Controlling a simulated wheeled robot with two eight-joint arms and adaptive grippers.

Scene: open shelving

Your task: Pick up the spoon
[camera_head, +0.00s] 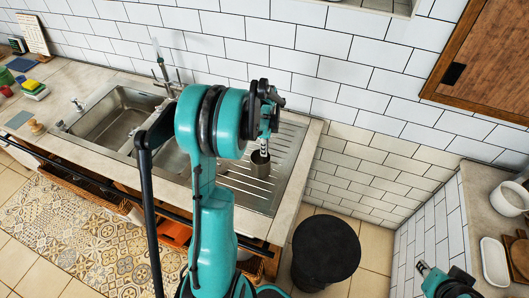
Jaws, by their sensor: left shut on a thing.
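My left gripper (265,132) is at the end of the teal arm in the middle, above the drainboard of the sink. The lower part seems to reach into or behind the cup's mouth; I cannot tell which.
The steel sink (112,128) lies left of my arm, with a faucet (162,72) behind it. A yellow sponge (32,86) is at the far left. A black round bin (325,250) stands on the floor. A white pot (510,199) and a white dish (494,262) are on the right counter.

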